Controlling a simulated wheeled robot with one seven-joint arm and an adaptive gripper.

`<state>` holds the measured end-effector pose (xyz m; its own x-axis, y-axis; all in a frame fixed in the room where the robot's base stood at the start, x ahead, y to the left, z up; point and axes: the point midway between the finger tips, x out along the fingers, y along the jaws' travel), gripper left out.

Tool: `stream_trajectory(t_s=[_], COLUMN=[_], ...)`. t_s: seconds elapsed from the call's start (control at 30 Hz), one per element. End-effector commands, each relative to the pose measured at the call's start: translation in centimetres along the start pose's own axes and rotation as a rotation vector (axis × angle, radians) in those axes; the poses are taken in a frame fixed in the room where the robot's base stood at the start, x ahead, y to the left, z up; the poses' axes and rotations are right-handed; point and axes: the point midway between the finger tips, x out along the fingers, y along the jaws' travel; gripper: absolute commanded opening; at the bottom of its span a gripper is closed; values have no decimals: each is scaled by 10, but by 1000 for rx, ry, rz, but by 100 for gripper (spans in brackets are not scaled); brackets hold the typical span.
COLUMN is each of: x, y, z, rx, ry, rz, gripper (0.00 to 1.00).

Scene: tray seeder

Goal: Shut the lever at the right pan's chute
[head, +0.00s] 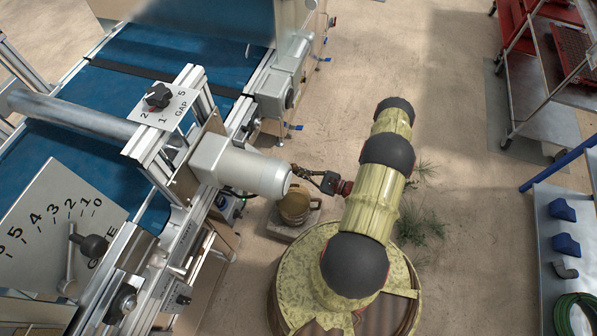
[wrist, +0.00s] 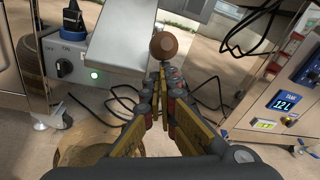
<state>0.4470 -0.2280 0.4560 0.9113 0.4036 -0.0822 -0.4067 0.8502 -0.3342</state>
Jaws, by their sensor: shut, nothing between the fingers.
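My gripper (head: 300,172) is shut and empty in the head view, just right of the grey motor housing's rounded end. In the wrist view my gripper (wrist: 161,76) points away from me with its fingertips together. A reddish-brown ball knob (wrist: 165,45) shows just beyond the fingertips; I cannot tell whether they touch it, nor whether it belongs to the chute lever. No pan or chute can be clearly made out. The gate lever's dark ball knob (head: 94,246) stands by the numbered scale plate (head: 50,225) at the far left, away from my gripper.
The grey motor housing (head: 243,167) is close left of my gripper. A brass-coloured pot (head: 295,207) stands below it. The wrist view shows an OFF/ON switch (wrist: 64,68) at left, a tank panel (wrist: 284,104) at right and loose black cables.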

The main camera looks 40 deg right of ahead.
Motion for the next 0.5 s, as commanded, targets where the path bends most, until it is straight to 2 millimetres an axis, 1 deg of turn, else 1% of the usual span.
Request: stream_trajectory(t_s=[0.03,0.5], x=[-1,-3], y=[-2,-3], z=[5,9], rx=[-3,-14], ry=[20,115], rz=[6,40], gripper=[0,0])
